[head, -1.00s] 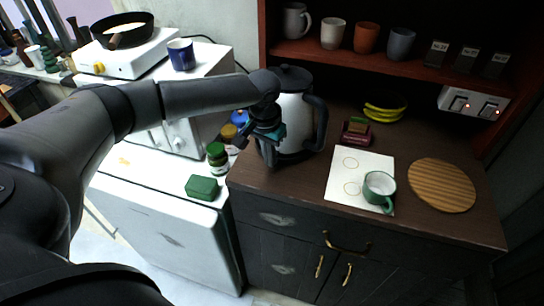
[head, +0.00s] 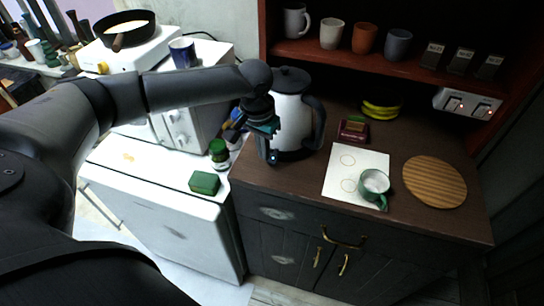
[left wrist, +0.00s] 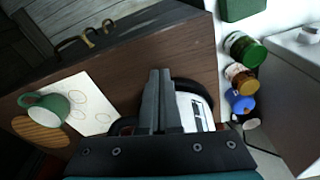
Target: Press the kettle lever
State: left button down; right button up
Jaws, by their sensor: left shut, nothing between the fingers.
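The kettle (head: 291,126) has a white body, black lid and black handle, and stands upright at the left of the brown counter. It also shows in the left wrist view (left wrist: 195,113), partly hidden behind my fingers. My left gripper (head: 271,158) is shut and empty, its fingers pointing down at the kettle's left front side. In the left wrist view the closed fingers (left wrist: 160,72) lie across the kettle's edge. I cannot tell whether they touch it. I cannot make out the lever; the gripper covers part of that side. My right gripper is in neither view.
A green mug (head: 375,186) stands on a white sheet (head: 343,176) right of the kettle, near a round wooden board (head: 434,182). A green box (head: 204,183) and jars (head: 219,152) sit on the white surface to the left. A shelf (head: 400,62) overhangs the back.

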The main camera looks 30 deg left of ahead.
pick_arm(q)
notch_tip(320, 180, up, 12)
jog(key=s, duration=0.1)
jog(key=shift+f, duration=0.25)
jog(key=shift+s, duration=0.1)
